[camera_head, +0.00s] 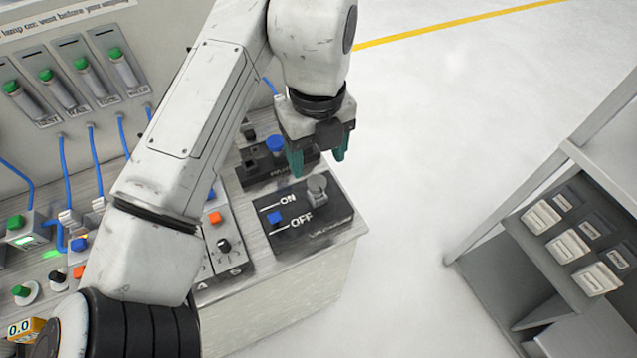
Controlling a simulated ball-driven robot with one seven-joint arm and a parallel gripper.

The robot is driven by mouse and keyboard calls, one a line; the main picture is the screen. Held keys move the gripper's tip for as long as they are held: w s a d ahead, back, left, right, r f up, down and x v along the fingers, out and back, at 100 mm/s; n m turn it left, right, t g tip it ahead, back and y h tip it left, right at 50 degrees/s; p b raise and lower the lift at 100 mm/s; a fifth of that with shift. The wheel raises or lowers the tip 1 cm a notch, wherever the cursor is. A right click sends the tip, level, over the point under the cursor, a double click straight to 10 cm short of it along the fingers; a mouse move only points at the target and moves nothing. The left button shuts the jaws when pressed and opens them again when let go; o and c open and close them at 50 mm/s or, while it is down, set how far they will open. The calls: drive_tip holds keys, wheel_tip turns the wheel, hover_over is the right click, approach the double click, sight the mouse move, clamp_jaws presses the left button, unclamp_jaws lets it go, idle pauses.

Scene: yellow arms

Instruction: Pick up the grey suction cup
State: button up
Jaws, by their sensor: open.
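A grey round piece, which looks like the grey suction cup (317,187), stands on the black ON/OFF panel (325,225) near the bench's right corner. My gripper (319,158) has teal fingers pointing down and spread apart, with nothing visible between them. In the picture it is just above the grey piece, apart from it. The exact height gap cannot be told from this view.
A blue round piece (275,144) sits on a black block left of my gripper. A panel with an orange button (215,217) lies left of the ON/OFF panel. A grey shelf rack (500,255) stands at right, with clear floor between.

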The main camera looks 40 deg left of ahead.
sight(317, 182)
drive_tip(key=shift+f+p, duration=0.75)
drive_tip(key=shift+f, duration=3.6)
drive_tip(key=c, duration=1.1)
